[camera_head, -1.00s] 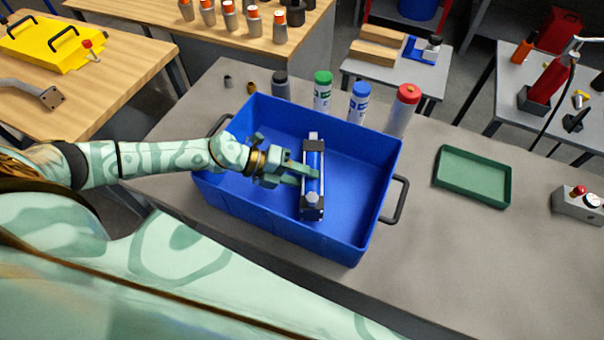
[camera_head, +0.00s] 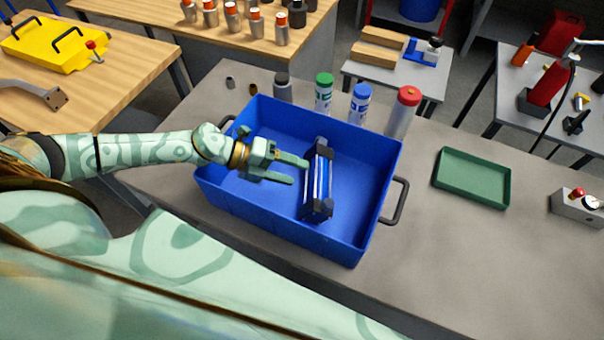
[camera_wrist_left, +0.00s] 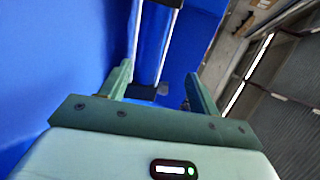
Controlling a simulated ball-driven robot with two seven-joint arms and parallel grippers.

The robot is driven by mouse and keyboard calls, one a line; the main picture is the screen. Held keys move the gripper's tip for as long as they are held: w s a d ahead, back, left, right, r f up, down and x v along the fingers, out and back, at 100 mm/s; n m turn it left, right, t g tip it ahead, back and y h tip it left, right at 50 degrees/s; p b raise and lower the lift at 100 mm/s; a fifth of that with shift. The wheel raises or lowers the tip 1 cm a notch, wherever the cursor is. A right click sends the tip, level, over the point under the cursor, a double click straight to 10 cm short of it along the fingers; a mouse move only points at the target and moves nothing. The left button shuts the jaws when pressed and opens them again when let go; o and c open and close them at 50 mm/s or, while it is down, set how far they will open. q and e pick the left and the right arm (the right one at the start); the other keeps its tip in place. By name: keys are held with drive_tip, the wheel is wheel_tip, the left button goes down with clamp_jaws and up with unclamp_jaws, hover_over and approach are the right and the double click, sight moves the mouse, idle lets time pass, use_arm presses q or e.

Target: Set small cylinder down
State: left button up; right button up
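The small cylinder (camera_head: 319,184), a blue and silver body with dark end blocks, lies lengthwise inside the blue bin (camera_head: 229,199). It appears to rest on the bin floor, though its underside is hidden. My left gripper (camera_head: 297,173) is over the bin, just left of the cylinder, with its two fingers apart and nothing clamped between them. In the left wrist view, the open fingers (camera_wrist_left: 160,85) show with the cylinder (camera_wrist_left: 152,45) beyond and between them. Whether a fingertip still touches it I cannot tell. My right gripper is not in view.
Bottles with green, blue and red caps (camera_head: 403,112) stand behind the bin. A bin handle (camera_head: 396,200) sticks out at right. An empty green tray (camera_head: 473,178) and a grey control box (camera_head: 577,207) are farther right. The grey tabletop between bin and tray is clear.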

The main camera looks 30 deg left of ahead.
use_arm(q)
drive_tip(key=v, duration=0.8)
drive_tip(key=shift+a, duration=0.2)
